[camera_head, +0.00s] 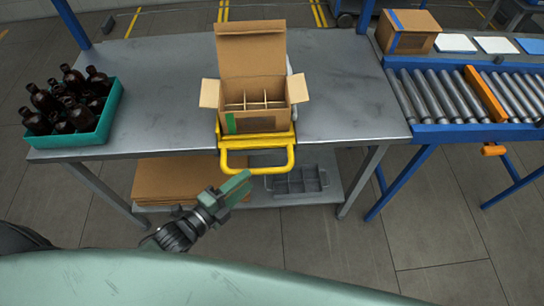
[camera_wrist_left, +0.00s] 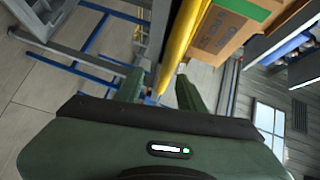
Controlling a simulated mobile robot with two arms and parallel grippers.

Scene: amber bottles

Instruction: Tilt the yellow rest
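The yellow rest (camera_head: 291,140) sits at the front edge of the grey table, under an open cardboard box (camera_head: 271,92) with dividers. Its yellow handle (camera_head: 262,171) hangs out past the edge and looks level. My left gripper (camera_head: 240,182) is open and empty, just below and in front of the handle's left part. In the left wrist view, the gripper's two fingers (camera_wrist_left: 160,95) are apart, with the yellow bar (camera_wrist_left: 182,42) ahead of the gap. I cannot tell whether they touch it. My right gripper is not in view.
A teal crate (camera_head: 105,120) of several amber bottles (camera_head: 62,103) stands at the table's left. A roller conveyor (camera_head: 455,95) is on the right. Flat cardboard (camera_head: 165,180) and a grey divided tray (camera_head: 297,182) lie on the lower shelf. The tabletop (camera_head: 165,75) beside the box is clear.

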